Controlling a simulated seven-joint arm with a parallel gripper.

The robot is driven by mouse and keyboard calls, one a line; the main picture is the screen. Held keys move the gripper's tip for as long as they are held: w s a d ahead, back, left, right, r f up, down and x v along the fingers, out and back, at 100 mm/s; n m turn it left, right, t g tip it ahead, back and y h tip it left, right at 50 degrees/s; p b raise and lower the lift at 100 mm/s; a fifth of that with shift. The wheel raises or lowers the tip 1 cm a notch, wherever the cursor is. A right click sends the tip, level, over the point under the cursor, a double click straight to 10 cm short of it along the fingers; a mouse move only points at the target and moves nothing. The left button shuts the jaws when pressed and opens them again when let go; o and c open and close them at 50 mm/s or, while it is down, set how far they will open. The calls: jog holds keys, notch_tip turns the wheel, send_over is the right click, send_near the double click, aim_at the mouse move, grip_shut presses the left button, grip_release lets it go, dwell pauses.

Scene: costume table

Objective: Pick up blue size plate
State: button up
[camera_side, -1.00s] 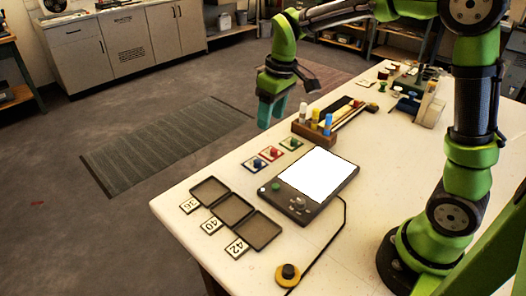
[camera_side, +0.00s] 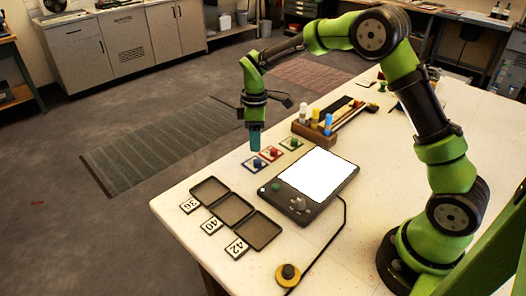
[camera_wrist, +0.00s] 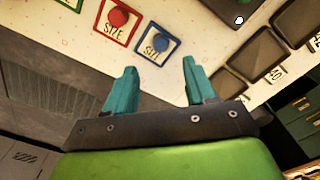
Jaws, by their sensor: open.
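The blue size plate (camera_side: 254,163) lies flat on the table near its far left edge, a small blue-bordered square with a round blue knob. In the wrist view the blue plate (camera_wrist: 158,44) shows the word SIZE and lies ahead of and between the fingertips. My gripper (camera_side: 255,149) points down just above the blue plate in the side view. In the wrist view my gripper (camera_wrist: 158,68) has its two teal fingers apart with nothing between them. Whether the fingers touch the knob is not visible; a gap shows in the wrist view.
The red plate (camera_side: 271,153) and green plate (camera_side: 291,144) sit beside the blue one. Dark trays (camera_side: 233,209) with number cards lie to the front left. A tablet device (camera_side: 284,190) is to the right. A wooden marker holder (camera_side: 314,133) stands behind it.

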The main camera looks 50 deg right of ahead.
aim_at(256, 161)
notch_tip(256, 161, down, 7)
jog(key=shift+a+f, duration=0.1)
jog(key=shift+f, duration=0.1)
dwell(0.3)
jog(key=shift+c, duration=0.3)
grip_shut()
